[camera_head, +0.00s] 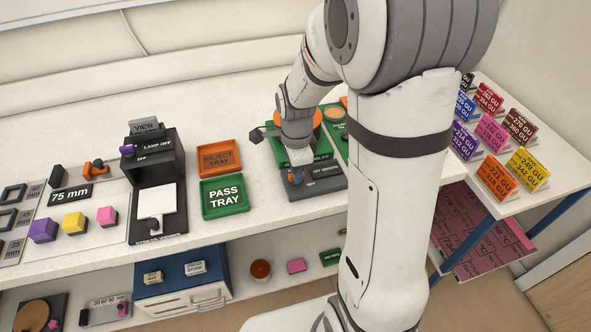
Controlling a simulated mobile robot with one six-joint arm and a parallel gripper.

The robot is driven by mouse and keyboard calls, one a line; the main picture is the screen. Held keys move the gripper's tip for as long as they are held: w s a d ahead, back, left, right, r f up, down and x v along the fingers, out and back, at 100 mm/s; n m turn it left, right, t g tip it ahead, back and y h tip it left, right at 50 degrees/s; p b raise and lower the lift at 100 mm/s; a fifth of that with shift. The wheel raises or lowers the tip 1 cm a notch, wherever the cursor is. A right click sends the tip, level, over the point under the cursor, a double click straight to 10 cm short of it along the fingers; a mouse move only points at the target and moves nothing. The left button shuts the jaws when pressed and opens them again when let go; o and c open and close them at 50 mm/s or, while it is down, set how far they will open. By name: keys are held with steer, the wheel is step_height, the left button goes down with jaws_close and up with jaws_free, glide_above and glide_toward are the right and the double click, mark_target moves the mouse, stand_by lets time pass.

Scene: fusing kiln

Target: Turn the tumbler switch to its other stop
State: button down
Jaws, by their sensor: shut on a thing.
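My arm reaches down over the dark unit with the green top (325,185) on the white bench. My gripper (297,170) points down at the front left of this unit and is shut on a small part there, which looks like the tumbler switch. A little blue and orange (295,177) shows at the fingertips. The "OFF" lettering shows on the unit's front beside it. The gripper hides most of the switch, so I cannot tell which stop it is at.
A green pass tray (224,197) and an orange reject tray (219,157) lie left of the unit. A dark viewing stand (160,185) with a purple lamp knob (128,150) stands farther left. Coloured label blocks (496,177) fill the right table. The bench behind the trays is clear.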

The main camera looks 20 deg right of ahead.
steer(key=c, duration=1.4)
jaws_free()
steer(key=shift+c, duration=0.2)
step_height(320, 180, up, 8)
steer(key=shift+f, duration=0.1)
steer(key=shift+s+r+n, duration=0.3)
steer(key=shift+r+n, duration=0.05)
steer(key=shift+n, duration=0.15)
steer(key=s+r+n+t, duration=0.1)
steer(key=s+r+n, duration=0.1)
steer(key=s+n, duration=0.5)
steer(key=s+r+n+t, duration=0.2)
steer(key=s+n, duration=0.5)
steer(key=n, duration=0.3)
steer(key=shift+r, duration=0.25)
